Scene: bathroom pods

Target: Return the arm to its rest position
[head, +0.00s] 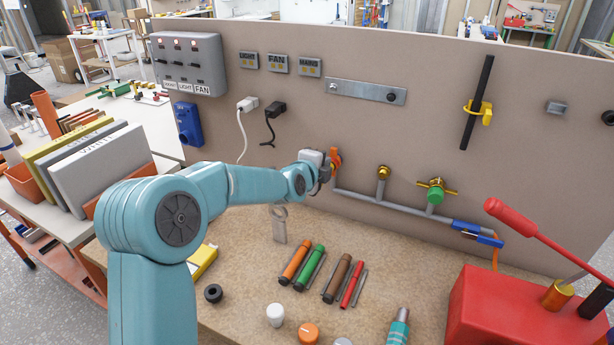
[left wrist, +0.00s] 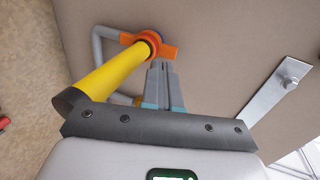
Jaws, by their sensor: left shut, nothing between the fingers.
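My left arm (head: 215,190) reaches from the lower left across the bench to the panel. My left gripper (head: 328,168) is beside the orange valve handle (head: 336,158) at the left end of the grey pipe. In the left wrist view the gripper's fingers (left wrist: 163,68) are shut with nothing between them. Their tips are close to the orange handle (left wrist: 168,52); I cannot tell whether they touch it. A yellow tube-shaped part (left wrist: 115,72) runs alongside the fingers towards the handle. My right gripper is not in view.
The upright panel (head: 350,130) stands close behind the gripper. A brass fitting (head: 383,172) and a green valve (head: 435,192) are to its right. Coloured markers (head: 295,262) and small caps lie on the bench. A red box with a lever (head: 500,305) stands at right; binders (head: 100,165) stand at left.

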